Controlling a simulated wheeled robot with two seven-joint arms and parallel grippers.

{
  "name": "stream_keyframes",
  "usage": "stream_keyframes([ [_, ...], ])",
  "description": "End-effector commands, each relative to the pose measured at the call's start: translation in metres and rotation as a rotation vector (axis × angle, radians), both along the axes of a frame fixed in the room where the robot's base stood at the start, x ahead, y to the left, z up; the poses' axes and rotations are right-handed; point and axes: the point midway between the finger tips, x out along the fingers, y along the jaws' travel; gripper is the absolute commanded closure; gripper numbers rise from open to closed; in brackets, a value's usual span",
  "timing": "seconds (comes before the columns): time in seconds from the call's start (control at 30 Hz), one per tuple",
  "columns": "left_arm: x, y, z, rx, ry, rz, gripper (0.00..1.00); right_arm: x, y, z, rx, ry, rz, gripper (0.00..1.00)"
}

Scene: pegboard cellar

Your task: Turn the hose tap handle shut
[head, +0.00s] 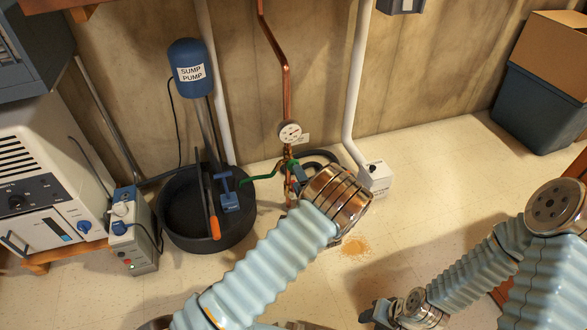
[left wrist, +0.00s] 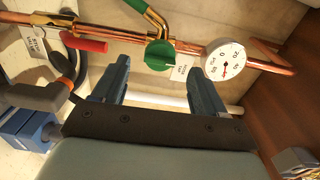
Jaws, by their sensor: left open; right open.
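The hose tap handle is a round green knob (left wrist: 159,56) on brass and copper pipework, with a white tag hanging beside it. In the left wrist view it lies just beyond the gap between my left gripper's fingertips (left wrist: 160,74); the fingers are spread, with nothing between them. In the head view my left gripper (head: 297,176) is at the foot of the copper pipe, partly hidden by my wrist. A green tube (head: 257,178) leaves the pipework to the left. My right gripper (head: 374,313) is low in the picture, away from the tap.
A pressure gauge (head: 290,133) sits on the copper pipe (head: 286,90) above the tap. A red handle (left wrist: 84,43) is left of the green knob. A black tub (head: 170,235) with the sump pump (head: 190,65) stands left; a white box (head: 377,176) stands right.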

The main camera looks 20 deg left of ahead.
Motion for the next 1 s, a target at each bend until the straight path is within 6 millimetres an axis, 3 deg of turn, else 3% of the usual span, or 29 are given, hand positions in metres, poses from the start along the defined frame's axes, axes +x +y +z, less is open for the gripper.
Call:
stream_keyframes([
  [0.2, -0.039, -0.027, 0.001, 0.001, 0.002, -0.002, 0.28, 0.0, 0.0, 0.005, 0.0, 0.001, 0.0, 0.57],
  [0.33, -0.052, -0.035, 0.0, 0.002, 0.001, -0.001, 0.28, 0.0, 0.0, 0.006, 0.0, 0.002, 0.001, 0.57],
  [1.0, -0.058, -0.039, 0.005, 0.0, 0.0, 0.0, 0.28, 0.0, 0.0, 0.011, 0.0, 0.002, 0.001, 0.57],
])
